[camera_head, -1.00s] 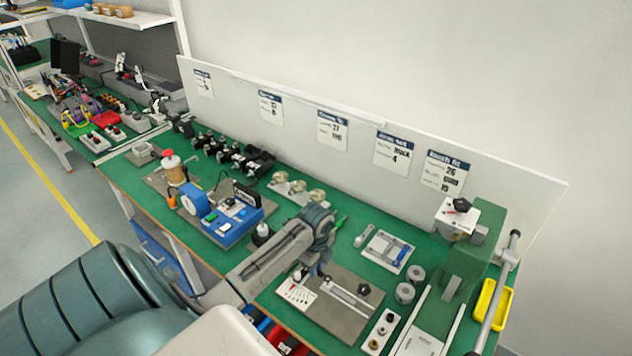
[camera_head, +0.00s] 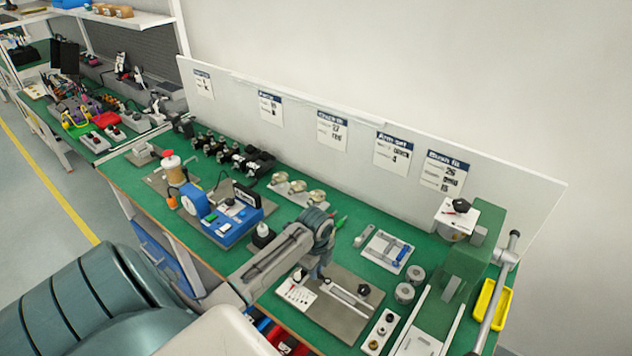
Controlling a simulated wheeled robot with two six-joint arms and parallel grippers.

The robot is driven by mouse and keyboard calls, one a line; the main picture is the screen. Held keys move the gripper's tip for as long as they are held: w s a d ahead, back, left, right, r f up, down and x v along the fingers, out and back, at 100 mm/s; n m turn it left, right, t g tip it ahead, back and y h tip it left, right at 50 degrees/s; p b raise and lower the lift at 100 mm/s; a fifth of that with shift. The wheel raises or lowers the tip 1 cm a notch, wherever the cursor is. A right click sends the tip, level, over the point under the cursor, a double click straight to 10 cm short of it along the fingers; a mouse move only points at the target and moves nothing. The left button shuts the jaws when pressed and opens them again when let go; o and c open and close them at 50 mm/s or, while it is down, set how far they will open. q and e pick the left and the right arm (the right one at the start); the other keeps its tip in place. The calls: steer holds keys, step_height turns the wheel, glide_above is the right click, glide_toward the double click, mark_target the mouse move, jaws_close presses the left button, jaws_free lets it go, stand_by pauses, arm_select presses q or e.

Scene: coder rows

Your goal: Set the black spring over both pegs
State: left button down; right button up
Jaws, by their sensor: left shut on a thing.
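My left gripper (camera_head: 318,272) points down over the left back part of a grey plate on the green bench. My arm and wrist hide most of the fingers. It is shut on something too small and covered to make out. The grey plate (camera_head: 345,317) carries a pale bar or slot (camera_head: 348,297), a black knob (camera_head: 364,290) at its right end and a white card (camera_head: 297,293) at its left. The black spring and the two pegs cannot be told apart at this size. My right gripper is not in view.
A tray with a blue-handled tool (camera_head: 388,250) and two grey cylinders (camera_head: 405,292) stand right of the plate. A blue machine (camera_head: 232,220) stands to the left. A yellow tray (camera_head: 491,304) and a green press-like stand (camera_head: 480,240) are at the right.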

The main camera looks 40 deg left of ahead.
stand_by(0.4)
arm_select(q)
steer(key=shift+f, duration=0.45)
steer(key=shift+f, duration=0.25)
stand_by(0.6)
steer(key=c, duration=1.3)
jaws_free()
step_height(320, 180, up, 10)
steer(key=shift+f+b, duration=0.1)
steer(key=shift+b, duration=1)
steer(key=shift+r, duration=0.45)
